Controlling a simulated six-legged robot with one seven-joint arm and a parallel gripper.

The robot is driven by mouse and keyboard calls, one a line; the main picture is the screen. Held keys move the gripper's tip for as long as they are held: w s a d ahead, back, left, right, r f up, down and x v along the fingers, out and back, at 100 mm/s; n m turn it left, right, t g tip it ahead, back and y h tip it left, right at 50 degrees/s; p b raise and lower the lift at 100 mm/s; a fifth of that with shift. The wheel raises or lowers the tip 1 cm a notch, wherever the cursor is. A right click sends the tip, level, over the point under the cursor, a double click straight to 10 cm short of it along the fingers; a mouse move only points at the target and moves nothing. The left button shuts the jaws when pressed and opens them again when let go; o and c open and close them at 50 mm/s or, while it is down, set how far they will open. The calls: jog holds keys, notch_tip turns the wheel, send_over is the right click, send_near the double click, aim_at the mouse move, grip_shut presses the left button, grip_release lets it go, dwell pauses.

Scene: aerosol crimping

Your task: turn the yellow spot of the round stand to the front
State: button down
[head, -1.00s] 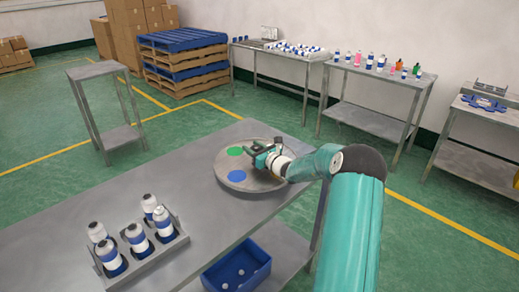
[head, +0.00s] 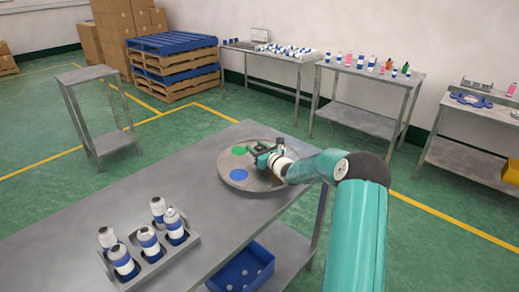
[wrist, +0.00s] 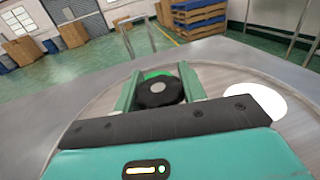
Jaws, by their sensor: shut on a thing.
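The round stand (head: 264,185) is a flat grey disc on the far end of the metal table. It bears a green spot (head: 238,150) at its far left and a blue spot (head: 238,174) at its near left. No yellow spot shows in either view. In the wrist view, a black knob (wrist: 158,90) with a grey centre stands up from the disc. My gripper (head: 260,154) is shut on this knob, one finger on each side. In the wrist view the green spot (wrist: 157,74) shows partly behind the knob, and a white spot (wrist: 262,102) lies to the right.
A rack (head: 183,247) with several white-and-blue cans stands at the table's near left. A blue bin (head: 240,272) is on the lower shelf. The table top (head: 150,195) between rack and stand is clear. Side tables with bottles stand along the wall.

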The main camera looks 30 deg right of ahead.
jog(key=shift+d, duration=0.1)
jog(key=c, duration=0.8)
grip_release()
jog(key=shift+s, duration=0.1)
jog(key=s, duration=0.4)
jog(key=s+d, duration=0.1)
jog(key=s, duration=0.4)
jog(key=s+d, duration=0.1)
jog(key=s, duration=0.3)
jog(key=shift+s, duration=0.25)
jog(key=shift+a, duration=0.1)
